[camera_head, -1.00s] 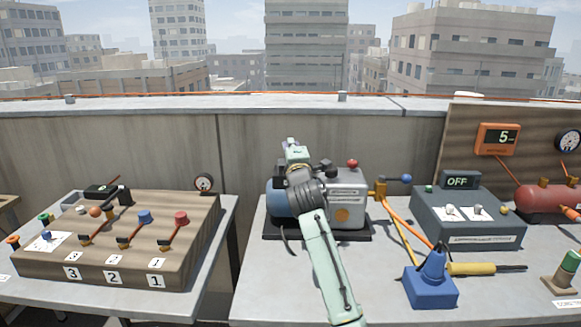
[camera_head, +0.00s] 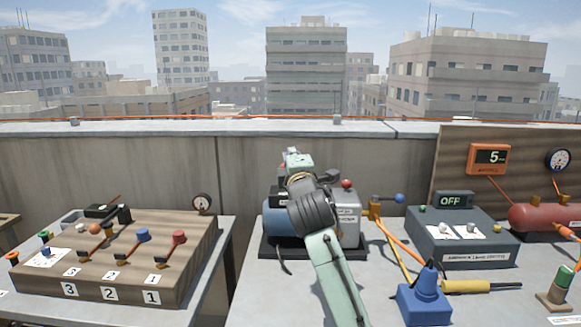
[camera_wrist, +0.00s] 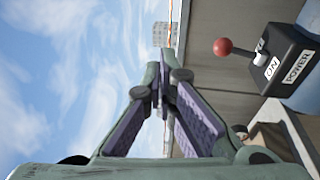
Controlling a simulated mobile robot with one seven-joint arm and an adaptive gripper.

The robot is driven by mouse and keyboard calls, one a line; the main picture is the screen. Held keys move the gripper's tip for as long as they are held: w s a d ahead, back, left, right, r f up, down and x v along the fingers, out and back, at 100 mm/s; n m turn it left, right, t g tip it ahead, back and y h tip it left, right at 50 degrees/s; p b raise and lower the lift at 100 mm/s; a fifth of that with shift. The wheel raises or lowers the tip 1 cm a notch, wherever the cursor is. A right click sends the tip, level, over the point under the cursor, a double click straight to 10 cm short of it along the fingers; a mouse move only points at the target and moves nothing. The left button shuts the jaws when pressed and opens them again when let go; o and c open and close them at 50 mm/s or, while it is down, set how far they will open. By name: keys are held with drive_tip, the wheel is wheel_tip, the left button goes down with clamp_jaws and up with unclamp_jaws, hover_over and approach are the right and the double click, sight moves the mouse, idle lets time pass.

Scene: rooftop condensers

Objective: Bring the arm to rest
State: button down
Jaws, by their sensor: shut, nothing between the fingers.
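My arm reaches out over the right bench, its pale green links and dark wrist in front of the grey and blue pump unit (camera_head: 347,220). My gripper (camera_wrist: 165,88) is shut and empty in the wrist view, its purple-padded fingers meeting at the tips and pointing toward the sky and parapet. In the head view its end shows above the pump unit near the wall, and the fingertips are hard to make out. A red-knobbed lever (camera_wrist: 224,47) on a black box marked POWER and ON stands to the right in the wrist view, apart from the fingers.
The left bench holds a wooden lever panel (camera_head: 122,262) and a gauge (camera_head: 202,203). On the right bench are a blue cone-topped block (camera_head: 426,300), a yellow-handled tool (camera_head: 468,287), a grey box under an OFF sign (camera_head: 462,245) and a red tank (camera_head: 540,217). A parapet (camera_head: 300,131) runs behind.

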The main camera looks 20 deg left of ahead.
drive_tip(key=shift+s+d+r, duration=0.3)
drive_tip(key=shift+s+r, duration=0.15)
drive_tip(key=shift+s, duration=0.25)
